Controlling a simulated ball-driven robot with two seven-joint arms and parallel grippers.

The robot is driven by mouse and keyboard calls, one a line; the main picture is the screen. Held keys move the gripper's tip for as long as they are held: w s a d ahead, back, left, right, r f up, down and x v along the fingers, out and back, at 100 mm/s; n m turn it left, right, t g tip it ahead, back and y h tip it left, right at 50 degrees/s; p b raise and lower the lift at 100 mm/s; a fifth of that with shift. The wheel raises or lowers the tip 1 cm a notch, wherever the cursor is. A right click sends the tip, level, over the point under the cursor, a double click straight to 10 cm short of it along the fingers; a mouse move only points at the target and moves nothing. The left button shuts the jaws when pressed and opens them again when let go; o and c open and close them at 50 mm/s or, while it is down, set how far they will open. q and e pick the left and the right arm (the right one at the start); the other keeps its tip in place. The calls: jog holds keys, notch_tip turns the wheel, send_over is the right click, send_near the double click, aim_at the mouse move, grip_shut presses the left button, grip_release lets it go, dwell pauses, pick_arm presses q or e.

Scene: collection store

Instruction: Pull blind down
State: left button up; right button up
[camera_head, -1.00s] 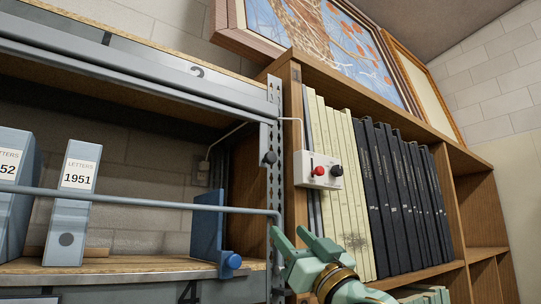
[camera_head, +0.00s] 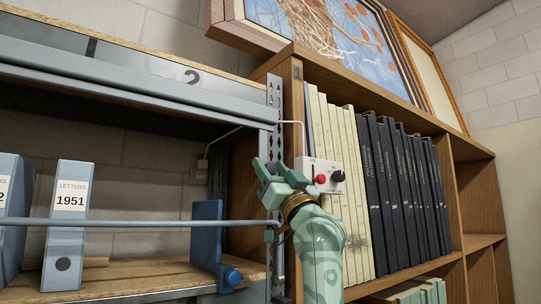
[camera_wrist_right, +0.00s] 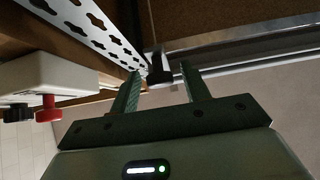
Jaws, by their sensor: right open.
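The blind itself is not clearly visible as a lowered sheet. A long grey metal housing and rail (camera_head: 130,88) runs along the top of the shelf bay. A small black knob (camera_wrist_right: 157,70) hangs by the rail's right end; in the wrist view it appears between my fingertips. In the head view my gripper hides it. My right gripper (camera_head: 264,176) is open, just below the rail end and beside the perforated upright. I cannot tell if its fingers touch the knob. My left gripper is not in view.
A white control box (camera_head: 322,175) with a red and a black knob is close right of my right gripper. A thin rail (camera_head: 130,222) crosses the bay. Box files (camera_head: 66,230), a blue bookend (camera_head: 206,235) and dark books (camera_head: 400,190) stand on shelves.

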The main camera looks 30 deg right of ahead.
jog(key=shift+w+r, duration=0.25)
jog(key=shift+w, duration=0.05)
grip_shut()
notch_tip(320, 180, down, 27)
jog(key=b, duration=1.6)
jog(key=shift+f, duration=0.15)
